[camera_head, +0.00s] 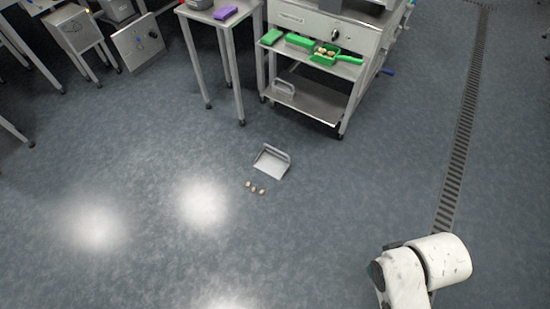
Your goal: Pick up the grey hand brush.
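A small grey object (284,87) with a raised handle-like part lies at the left end of the lower shelf of the metal cart. It may be the grey hand brush, but it is too small to tell for sure. A light grey dustpan (270,163) lies on the open floor in front of the cart, with three small tan pieces (254,188) just in front of it. My white arm shows at the bottom right, well away from the cart and dustpan. My gripper is out of view.
The metal cart (325,105) holds green trays (299,41) and tan pieces on its upper shelf. A steel table (225,20) with a purple block (225,13) stands left of it. A floor drain grate (461,135) runs along the right. The floor between is clear.

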